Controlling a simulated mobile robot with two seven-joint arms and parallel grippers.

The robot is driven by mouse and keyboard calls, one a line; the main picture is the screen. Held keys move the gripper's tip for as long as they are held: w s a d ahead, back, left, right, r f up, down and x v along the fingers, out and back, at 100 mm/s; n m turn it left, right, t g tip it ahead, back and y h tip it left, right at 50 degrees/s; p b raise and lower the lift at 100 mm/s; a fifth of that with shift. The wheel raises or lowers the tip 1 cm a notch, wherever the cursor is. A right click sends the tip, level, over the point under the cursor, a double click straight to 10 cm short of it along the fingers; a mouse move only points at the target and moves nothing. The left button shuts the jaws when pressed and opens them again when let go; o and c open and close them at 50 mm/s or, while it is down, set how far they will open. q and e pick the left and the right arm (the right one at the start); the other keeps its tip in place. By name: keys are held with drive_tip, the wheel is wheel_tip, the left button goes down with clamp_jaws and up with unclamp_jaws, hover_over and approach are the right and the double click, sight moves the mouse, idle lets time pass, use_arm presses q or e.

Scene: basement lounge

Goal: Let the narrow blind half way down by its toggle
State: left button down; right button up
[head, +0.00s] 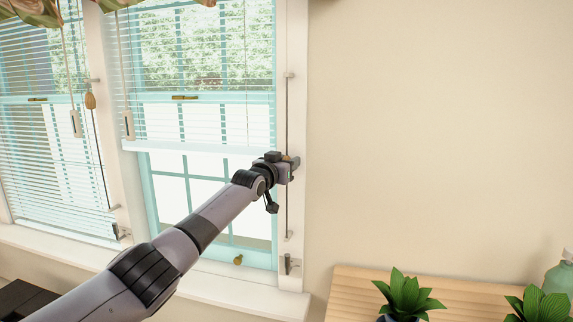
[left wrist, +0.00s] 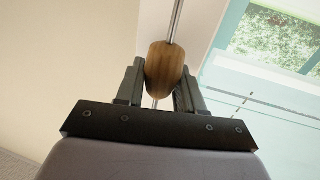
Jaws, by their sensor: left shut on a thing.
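The narrow blind (head: 195,112) hangs in the right-hand window, its white bottom rail (head: 200,148) level and at about mid-height of the window, with clear glass below. Its wooden toggle (left wrist: 164,68) sits on a thin vertical rod at the right window frame. My left gripper (head: 289,166) is at that rod, and in the left wrist view its fingers (left wrist: 158,88) are shut on the toggle, one on each side. In the head view the toggle is mostly hidden by the gripper. My right gripper is not in view.
A second blind (head: 50,150) on the left hangs lower, with its own wooden toggle (head: 90,100). White cord pulls (head: 128,125) hang near the post. A wooden table (head: 350,285) with plants (head: 410,293) stands at lower right. The wall (head: 430,130) beside the window is bare.

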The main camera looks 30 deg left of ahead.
use_arm(q)
drive_tip(key=c, duration=0.8)
unclamp_jaws()
drive_tip(key=shift+o, duration=0.2)
drive_tip(key=shift+s+d+f, duration=0.15)
drive_tip(key=shift+s+d, duration=0.05)
drive_tip(key=shift+s, duration=0.4)
drive_tip(key=s, duration=0.6)
drive_tip(key=shift+b, duration=0.3)
drive_tip(key=shift+a, duration=0.1)
